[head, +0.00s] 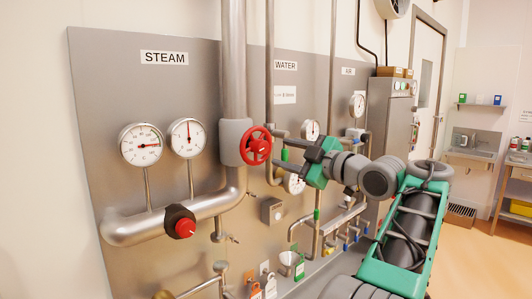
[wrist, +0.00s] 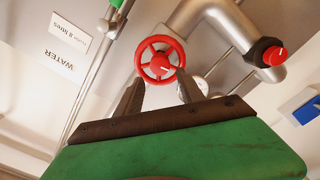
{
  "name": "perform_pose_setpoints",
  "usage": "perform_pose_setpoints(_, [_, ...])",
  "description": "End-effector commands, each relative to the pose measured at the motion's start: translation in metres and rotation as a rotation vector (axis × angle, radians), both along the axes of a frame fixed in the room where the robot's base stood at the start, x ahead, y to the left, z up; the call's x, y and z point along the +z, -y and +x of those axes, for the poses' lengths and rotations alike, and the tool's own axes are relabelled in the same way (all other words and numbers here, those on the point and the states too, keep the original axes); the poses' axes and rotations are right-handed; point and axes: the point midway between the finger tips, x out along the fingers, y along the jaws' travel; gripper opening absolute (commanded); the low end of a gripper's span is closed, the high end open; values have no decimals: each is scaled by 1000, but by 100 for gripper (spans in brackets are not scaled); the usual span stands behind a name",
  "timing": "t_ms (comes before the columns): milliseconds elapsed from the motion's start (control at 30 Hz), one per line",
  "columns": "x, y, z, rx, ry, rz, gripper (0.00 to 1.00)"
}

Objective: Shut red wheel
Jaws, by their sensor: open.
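The red wheel (head: 255,145) is a spoked handwheel on the vertical steam pipe, in the middle of the head view. In the wrist view the red wheel (wrist: 160,59) shows face-on, just beyond the fingertips. My gripper (head: 277,148) is green and black and sits to the right of the wheel, pointing at it. Its two dark fingers (wrist: 160,84) stand apart, with the lower part of the wheel's rim seen between or just past their tips. I cannot tell whether a finger touches the rim. Nothing is held.
A red knob (head: 185,228) sits on the lower steam pipe (head: 130,228). Two steam gauges (head: 141,144) are left of the wheel. Water pipes, gauges (head: 294,184) and a small box (head: 272,210) are close to my gripper. A grey cabinet (head: 390,115) stands behind my arm.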

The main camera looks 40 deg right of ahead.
Motion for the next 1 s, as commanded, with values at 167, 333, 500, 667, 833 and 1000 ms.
perform_pose_setpoints(167, [3, -3, 28, 5, 2, -6, 45])
perform_pose_setpoints(333, [3, -4, 60, 4, 1, -3, 45])
perform_pose_setpoints(500, [1, -3, 75, 0, 0, -4, 45])
perform_pose_setpoints(667, [0, -3, 76, -1, 0, -4, 45])
perform_pose_setpoints(833, [0, -3, 76, -1, 0, -4, 37])
perform_pose_setpoints(1000, [0, -3, 76, -1, -1, -3, 23])
